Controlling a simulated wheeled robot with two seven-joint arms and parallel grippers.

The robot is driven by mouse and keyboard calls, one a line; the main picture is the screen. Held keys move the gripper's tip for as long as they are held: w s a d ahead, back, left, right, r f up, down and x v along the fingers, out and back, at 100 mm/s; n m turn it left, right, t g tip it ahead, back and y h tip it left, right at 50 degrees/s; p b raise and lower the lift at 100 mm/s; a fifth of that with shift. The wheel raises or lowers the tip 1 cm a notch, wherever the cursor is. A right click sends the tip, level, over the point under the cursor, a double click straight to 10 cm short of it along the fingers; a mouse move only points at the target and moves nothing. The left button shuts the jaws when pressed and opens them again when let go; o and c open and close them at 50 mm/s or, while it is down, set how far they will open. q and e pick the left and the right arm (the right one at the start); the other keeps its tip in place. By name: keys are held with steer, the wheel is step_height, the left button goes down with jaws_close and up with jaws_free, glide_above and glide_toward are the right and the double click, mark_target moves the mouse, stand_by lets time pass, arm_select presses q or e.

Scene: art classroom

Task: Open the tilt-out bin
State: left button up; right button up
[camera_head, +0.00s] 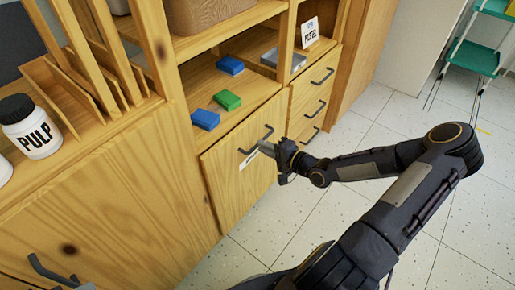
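The tilt-out bin appears to be the wooden front panel (228,192) with a dark bar handle (257,140) and a white label, in the lower middle of the cabinet. Its top edge seems to stand a little out from the cabinet. My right gripper (274,150) is at the handle, over the upper right part of the panel. I cannot tell whether its fingers are around the handle or only beside it.
Blue and green blocks (227,100) lie on the shelf above the panel. Drawers (312,95) with dark handles are to the right. A white PULP jar (31,127) stands at the left. A teal stool or cart (473,57) is at the upper right. The tiled floor (300,225) is clear.

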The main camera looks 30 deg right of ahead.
steer(key=shift+b+x, duration=0.4)
steer(key=shift+x, duration=1.3)
jaws_close()
